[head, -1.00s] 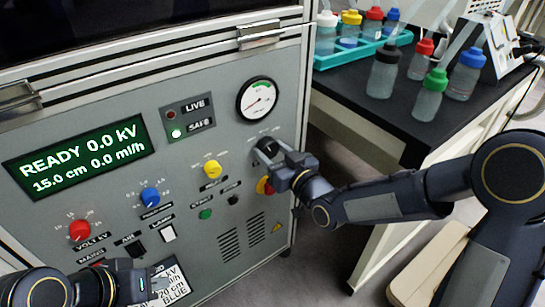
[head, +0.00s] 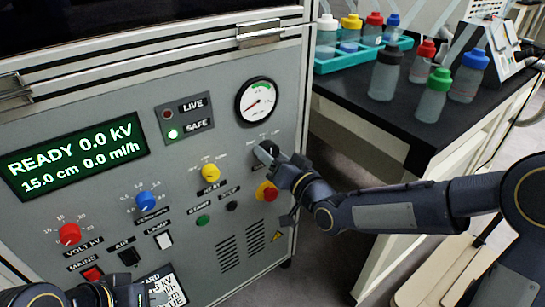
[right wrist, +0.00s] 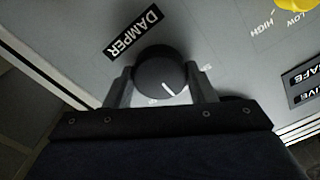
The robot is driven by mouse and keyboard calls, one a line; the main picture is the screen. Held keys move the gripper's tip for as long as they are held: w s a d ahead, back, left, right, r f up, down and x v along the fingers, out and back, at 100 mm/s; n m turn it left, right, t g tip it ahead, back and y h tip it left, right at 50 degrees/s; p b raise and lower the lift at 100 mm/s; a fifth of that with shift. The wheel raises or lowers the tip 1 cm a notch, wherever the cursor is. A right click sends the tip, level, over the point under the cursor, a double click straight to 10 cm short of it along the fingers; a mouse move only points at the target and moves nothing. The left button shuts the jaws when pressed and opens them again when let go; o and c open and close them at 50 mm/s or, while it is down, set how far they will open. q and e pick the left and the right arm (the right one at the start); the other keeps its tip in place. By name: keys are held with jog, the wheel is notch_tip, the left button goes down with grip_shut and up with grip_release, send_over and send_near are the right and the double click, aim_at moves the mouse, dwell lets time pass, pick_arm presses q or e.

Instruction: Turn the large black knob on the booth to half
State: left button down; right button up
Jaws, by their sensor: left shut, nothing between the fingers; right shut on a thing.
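The large black knob (head: 264,149) is on the grey booth panel below the round gauge. It also shows in the right wrist view (right wrist: 158,75), beside a DAMPER label, with a white pointer line on its face. My right gripper (head: 273,160) is shut on this knob. Its two fingers (right wrist: 160,88) stand on opposite sides of the knob in the right wrist view. The knob's scale marks are small and partly hidden by the fingers. My left gripper (head: 135,292) is shut and empty at the lower left, low in front of the panel, partly cut off by the frame.
The panel (head: 185,265) carries red (head: 69,234), blue (head: 146,202) and yellow (head: 210,173) knobs, switches and a red-and-yellow stop button (head: 267,191) just below my right gripper. A black-topped bench (head: 400,127) with several bottles stands at the right.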

jog(key=o, duration=1)
jog(key=p+v, duration=0.1)
jog(key=v, duration=0.6)
jog(key=shift+s+d+p, duration=0.25)
jog(key=shift+s+p, duration=0.05)
